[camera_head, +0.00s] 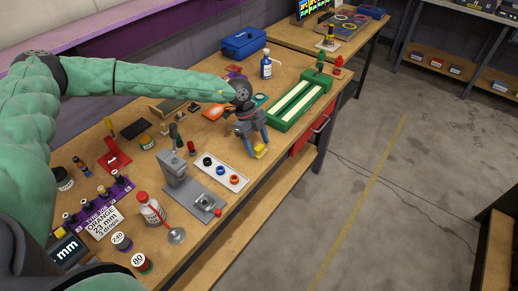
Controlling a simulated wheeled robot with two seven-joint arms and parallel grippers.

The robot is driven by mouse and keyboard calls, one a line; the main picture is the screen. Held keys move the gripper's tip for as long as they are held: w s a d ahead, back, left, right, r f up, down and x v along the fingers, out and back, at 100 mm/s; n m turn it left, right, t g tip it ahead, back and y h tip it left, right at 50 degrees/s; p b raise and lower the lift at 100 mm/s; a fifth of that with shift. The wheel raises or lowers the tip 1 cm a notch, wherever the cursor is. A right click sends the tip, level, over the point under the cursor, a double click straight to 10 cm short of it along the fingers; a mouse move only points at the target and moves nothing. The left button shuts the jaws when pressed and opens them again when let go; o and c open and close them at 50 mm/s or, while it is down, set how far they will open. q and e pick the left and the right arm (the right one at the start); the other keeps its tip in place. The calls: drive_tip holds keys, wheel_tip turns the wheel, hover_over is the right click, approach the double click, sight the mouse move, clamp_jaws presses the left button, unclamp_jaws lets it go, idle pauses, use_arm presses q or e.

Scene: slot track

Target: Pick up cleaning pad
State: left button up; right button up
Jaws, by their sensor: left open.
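My left gripper (256,145) reaches over the wooden workbench (222,218) from the left, pointing down near its right edge. Its blue fingers are spread apart. A small yellow piece (261,152) shows at the fingertips; I cannot tell whether it is the cleaning pad or part of the gripper. No other thing can be surely named as the pad. A green slot track (300,101) with two pale strips lies just beyond the gripper. My right gripper is not in view.
A white tray (221,172) with black, blue and orange rings lies left of the gripper. A grey stand (178,171), a red-and-white bottle (150,208) and a blue bottle (266,65) stand on the bench. A blue toolbox (243,42) sits at the back. Open floor lies right.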

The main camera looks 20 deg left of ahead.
use_arm(q)
drive_tip(key=shift+d+f, duration=0.1)
drive_tip(key=shift+f, duration=0.15)
drive_tip(key=c, duration=1.1)
drive_tip(key=shift+o, duration=0.2)
